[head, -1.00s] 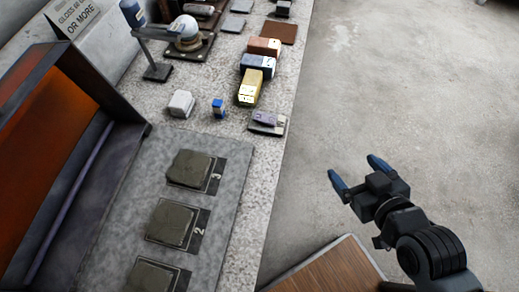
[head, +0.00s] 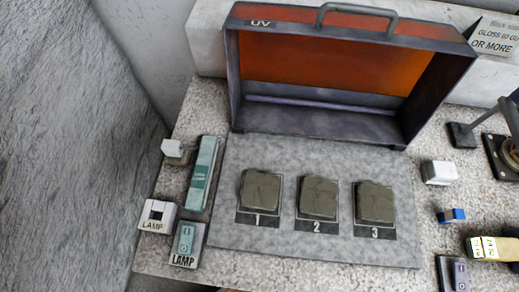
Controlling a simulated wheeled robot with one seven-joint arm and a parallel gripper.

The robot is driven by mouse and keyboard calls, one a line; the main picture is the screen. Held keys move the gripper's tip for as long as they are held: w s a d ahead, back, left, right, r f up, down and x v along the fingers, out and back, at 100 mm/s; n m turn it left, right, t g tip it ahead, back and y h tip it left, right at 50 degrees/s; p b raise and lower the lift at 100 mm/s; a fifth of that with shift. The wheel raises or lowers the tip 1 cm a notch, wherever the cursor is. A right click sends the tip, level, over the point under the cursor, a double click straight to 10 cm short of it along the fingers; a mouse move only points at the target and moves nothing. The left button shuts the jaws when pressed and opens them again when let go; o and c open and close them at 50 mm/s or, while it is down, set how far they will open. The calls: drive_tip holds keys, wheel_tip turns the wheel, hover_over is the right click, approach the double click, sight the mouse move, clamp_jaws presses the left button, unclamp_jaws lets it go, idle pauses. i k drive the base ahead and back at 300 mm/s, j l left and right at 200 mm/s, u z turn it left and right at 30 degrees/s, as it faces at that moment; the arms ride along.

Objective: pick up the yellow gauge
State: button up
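The yellow gauge (head: 503,247) lies near the right edge of the head view, on the speckled bench top. It is a small yellow block with a pale labelled face toward the left. Its right end may run past the picture edge. My gripper is not in view, so its state and its distance from the gauge do not show.
A grey board (head: 330,247) with numbered blocks, an open UV case (head: 320,120) and a lamp switch (head: 187,245) stand to the left.

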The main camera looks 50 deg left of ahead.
sight(482, 248)
drive_tip(key=u, duration=0.65)
drive_tip(key=i+j+u, duration=0.1)
drive_tip(key=j+u, duration=0.15)
drive_tip(key=u, duration=0.15)
drive_tip(key=l+z, duration=0.2)
drive_tip(key=l, duration=0.3)
drive_tip(key=i+l+z, duration=0.15)
drive_tip(key=l, duration=0.35)
drive_tip(key=i+l+z, duration=0.1)
drive_tip(key=z, duration=0.25)
drive_tip(key=l, duration=0.1)
